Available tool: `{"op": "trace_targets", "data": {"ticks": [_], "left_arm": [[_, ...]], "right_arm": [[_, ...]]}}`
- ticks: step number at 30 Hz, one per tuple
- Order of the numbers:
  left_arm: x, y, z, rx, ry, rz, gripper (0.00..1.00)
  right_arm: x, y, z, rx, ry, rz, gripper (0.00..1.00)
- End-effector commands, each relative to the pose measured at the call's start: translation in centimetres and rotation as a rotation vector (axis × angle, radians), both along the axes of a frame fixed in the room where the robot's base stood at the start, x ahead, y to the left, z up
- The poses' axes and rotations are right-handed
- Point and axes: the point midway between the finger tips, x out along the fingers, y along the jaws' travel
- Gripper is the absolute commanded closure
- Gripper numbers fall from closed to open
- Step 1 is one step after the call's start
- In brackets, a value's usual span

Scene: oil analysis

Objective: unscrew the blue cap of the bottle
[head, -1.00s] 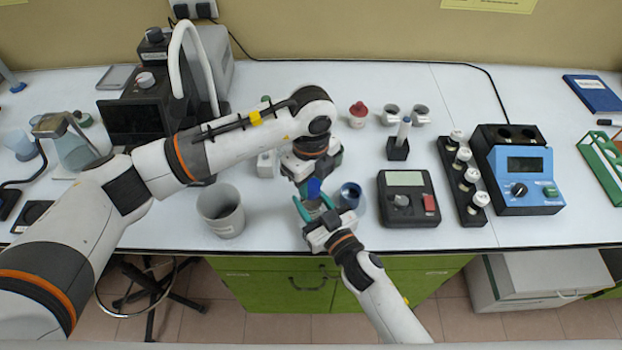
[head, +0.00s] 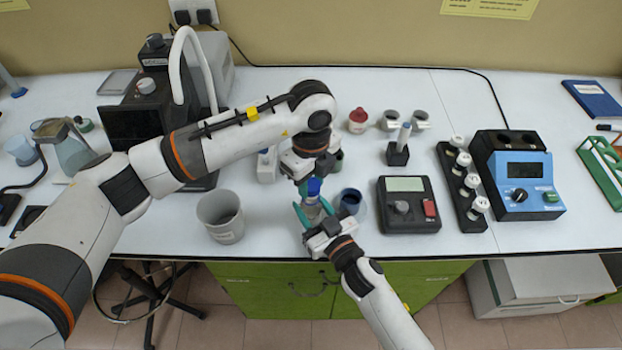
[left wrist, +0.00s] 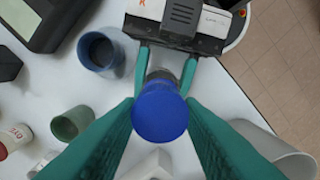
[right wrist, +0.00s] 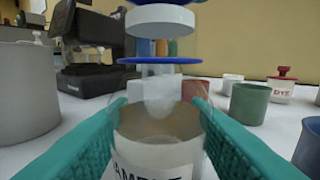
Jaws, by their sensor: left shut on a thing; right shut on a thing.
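The blue cap (head: 313,187) is between the fingers of my left gripper (head: 311,180), which is shut on it from above. The left wrist view shows the cap's round blue top (left wrist: 160,113). My right gripper (head: 314,213) is shut around the clear glass bottle (right wrist: 160,128), which stands upright with a white label. In the right wrist view, the cap's white underside (right wrist: 160,19) is above the bottle's blue neck ring (right wrist: 160,61), with a gap between them. The cap hides most of the bottle in the left wrist view.
A dark blue cup (head: 350,200) stands close right of the bottle, and a grey beaker (head: 220,217) stands left. A black scale (head: 408,222) is further right. A green cup (left wrist: 72,124) is near my left gripper. The bench's front edge is close.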

Motion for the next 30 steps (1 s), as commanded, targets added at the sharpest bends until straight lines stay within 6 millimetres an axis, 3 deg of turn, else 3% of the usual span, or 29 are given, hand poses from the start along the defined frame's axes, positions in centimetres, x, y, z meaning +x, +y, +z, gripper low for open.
{"op": "trace_targets", "data": {"ticks": [12, 19, 20, 21, 24, 30], "left_arm": [[0.0, 0.0, 3.8, -0.001, -0.002, 0.000, 0.94], [0.0, 0.0, 4.0, 0.000, 0.000, 0.000, 0.94], [0.0, 0.0, 4.0, 0.000, 0.000, 0.000, 0.94], [0.0, 0.0, 4.0, 0.000, 0.000, 0.000, 0.94], [0.0, 0.0, 4.0, 0.000, 0.000, 0.000, 0.94], [0.0, 0.0, 4.0, 0.000, 0.000, 0.000, 0.94]], "right_arm": [[0.0, 0.0, -0.1, -0.002, 0.003, 0.000, 1.00], [0.0, 0.0, -0.1, -0.002, 0.003, 0.000, 1.00], [0.0, 0.0, -0.1, -0.002, 0.003, 0.000, 0.52], [0.0, 0.0, -0.1, -0.001, 0.002, 0.000, 0.45], [0.0, 0.0, -0.1, -0.001, 0.002, 0.000, 0.31], [0.0, 0.0, 0.0, -0.001, 0.001, 0.000, 0.31]]}}
